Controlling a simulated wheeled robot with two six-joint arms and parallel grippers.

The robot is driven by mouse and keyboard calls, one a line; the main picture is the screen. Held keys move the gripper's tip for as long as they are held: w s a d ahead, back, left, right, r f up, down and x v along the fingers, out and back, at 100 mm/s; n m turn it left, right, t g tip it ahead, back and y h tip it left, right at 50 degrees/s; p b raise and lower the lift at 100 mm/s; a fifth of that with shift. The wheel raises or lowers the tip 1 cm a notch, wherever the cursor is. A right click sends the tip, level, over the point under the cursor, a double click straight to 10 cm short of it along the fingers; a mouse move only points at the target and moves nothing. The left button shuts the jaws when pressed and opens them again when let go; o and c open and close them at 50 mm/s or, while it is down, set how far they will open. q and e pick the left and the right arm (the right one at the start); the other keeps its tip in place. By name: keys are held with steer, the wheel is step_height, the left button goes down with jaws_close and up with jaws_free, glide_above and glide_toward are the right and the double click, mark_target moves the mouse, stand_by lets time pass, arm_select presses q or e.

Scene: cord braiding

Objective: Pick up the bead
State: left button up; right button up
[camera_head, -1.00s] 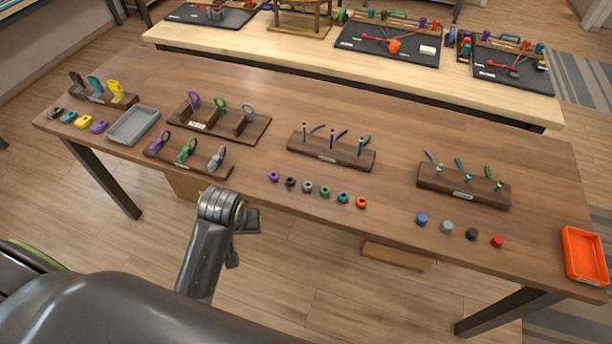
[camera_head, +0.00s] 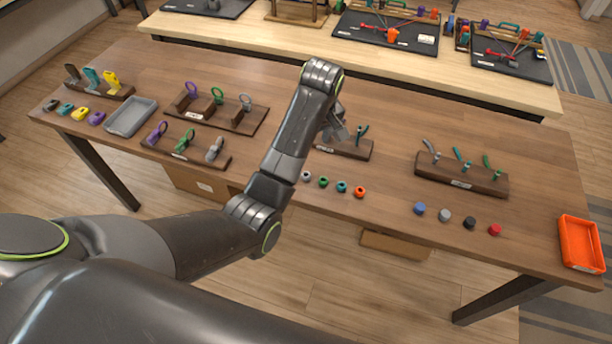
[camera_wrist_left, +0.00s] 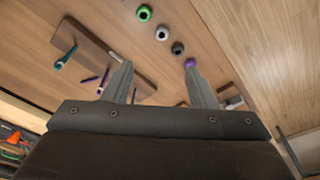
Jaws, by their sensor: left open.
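Several beads lie in a row near the front table edge. In the head view I see a grey bead (camera_head: 306,176), a green bead (camera_head: 323,181), a teal bead (camera_head: 342,186) and an orange bead (camera_head: 360,192). The left wrist view shows a purple bead (camera_wrist_left: 190,62), a black bead (camera_wrist_left: 178,48), the grey bead (camera_wrist_left: 162,33) and the green bead (camera_wrist_left: 144,13). My left gripper (camera_head: 338,126) is open and empty above the table, by the middle tool rack. In its wrist view the right finger's tip overlaps the purple bead. My arm hides the purple and black beads in the head view.
The middle wooden rack (camera_head: 352,150) with upright tools stands behind the beads, beside my gripper. Another rack (camera_head: 462,176) and several coloured caps (camera_head: 445,215) are to the right. An orange tray (camera_head: 580,244) sits at the right end. Table between beads and caps is clear.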

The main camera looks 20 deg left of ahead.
arm_select(q)
glide_above(306, 172)
steer(key=s+d, duration=0.2)
steer(key=f, duration=1.2)
steer(key=shift+w+a, duration=0.15)
steer(key=shift+a, duration=0.1)
steer(key=shift+a+f+p, duration=0.15)
steer(key=shift+f+p, duration=0.2)
steer(key=shift+p, duration=0.05)
steer(key=f, duration=0.3)
steer(key=shift+w+a, duration=0.25)
steer(key=shift+a, duration=0.1)
steer(key=shift+w+f, duration=0.1)
steer(key=shift+f, duration=0.55)
steer(key=c, duration=1.1)
